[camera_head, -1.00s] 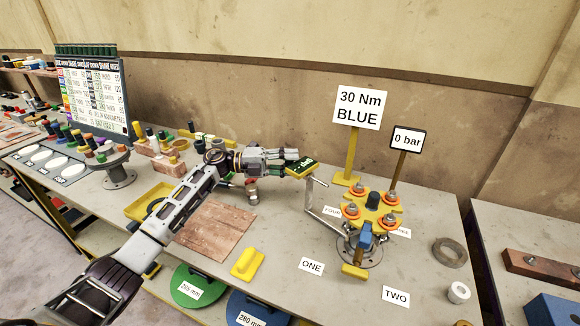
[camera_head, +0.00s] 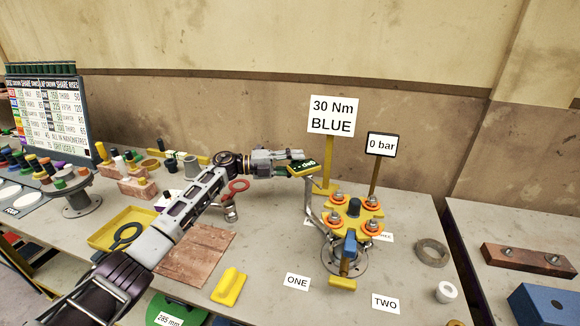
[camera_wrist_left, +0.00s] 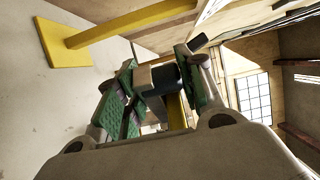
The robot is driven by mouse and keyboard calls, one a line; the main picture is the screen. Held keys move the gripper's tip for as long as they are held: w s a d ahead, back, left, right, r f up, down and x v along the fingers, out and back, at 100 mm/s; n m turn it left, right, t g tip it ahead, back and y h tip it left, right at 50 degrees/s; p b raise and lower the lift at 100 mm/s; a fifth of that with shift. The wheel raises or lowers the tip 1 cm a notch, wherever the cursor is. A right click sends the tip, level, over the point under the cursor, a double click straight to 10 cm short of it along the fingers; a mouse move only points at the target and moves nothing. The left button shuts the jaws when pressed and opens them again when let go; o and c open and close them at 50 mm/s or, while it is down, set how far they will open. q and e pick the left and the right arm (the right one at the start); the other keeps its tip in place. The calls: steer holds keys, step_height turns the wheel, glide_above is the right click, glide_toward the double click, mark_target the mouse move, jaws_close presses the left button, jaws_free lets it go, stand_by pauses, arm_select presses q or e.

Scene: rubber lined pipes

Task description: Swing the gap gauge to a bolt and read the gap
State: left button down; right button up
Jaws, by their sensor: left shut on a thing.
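My left gripper (camera_head: 296,159) is shut on the gauge head, above and left of the flange. In the left wrist view its green-padded fingers close on a dark cylindrical part (camera_wrist_left: 166,77). The yellow flange plate (camera_head: 347,228) carries several bolts on orange washers, including a front-left bolt (camera_head: 336,220) and a back-left bolt (camera_head: 338,194). A blue block (camera_head: 350,243) stands at its front. My right gripper is out of view.
Signs read "30 Nm BLUE" (camera_head: 332,115) and "0 bar" (camera_head: 381,145), on posts behind the flange. Cards ONE (camera_head: 297,281) and TWO (camera_head: 385,303) lie in front. A grey ring (camera_head: 432,251) and white cup (camera_head: 447,291) lie right. A yellow tray (camera_head: 108,228) stands left.

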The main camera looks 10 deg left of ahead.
arm_select(q)
steer(key=shift+w+a+r, duration=0.1)
steer(key=shift+w+a, duration=0.05)
steer(key=shift+w, duration=0.1)
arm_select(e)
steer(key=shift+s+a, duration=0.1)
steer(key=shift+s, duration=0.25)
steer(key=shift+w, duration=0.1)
arm_select(q)
steer(key=c, duration=1.3)
jaws_free()
steer(key=o, duration=0.4)
steer(key=shift+w, duration=0.1)
steer(key=v, duration=1.2)
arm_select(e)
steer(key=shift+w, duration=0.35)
